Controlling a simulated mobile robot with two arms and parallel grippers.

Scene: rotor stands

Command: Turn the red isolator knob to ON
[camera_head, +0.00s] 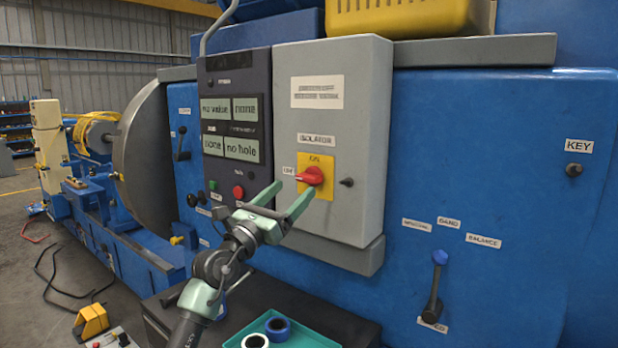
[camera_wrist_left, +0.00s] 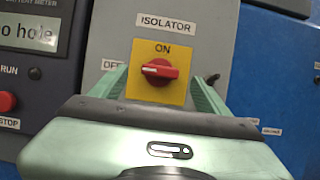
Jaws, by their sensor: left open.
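The red isolator knob (camera_head: 311,176) sits on a yellow plate (camera_head: 318,194) on the grey box (camera_head: 357,110), under the ISOLATOR label. My left gripper (camera_head: 284,196) is open, in front of the box and just below and left of the knob. In the left wrist view its two green fingers (camera_wrist_left: 160,90) stand either side of the yellow plate. I see no contact with the knob. My right gripper is not in view.
A dark panel (camera_head: 234,125) with displays and a red stop button (camera_head: 238,192) adjoins the box's left side. A small black latch (camera_head: 347,182) sticks out right of the knob. Below are a teal tray (camera_head: 312,337) with rolls and a lever with a blue ball (camera_head: 440,257).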

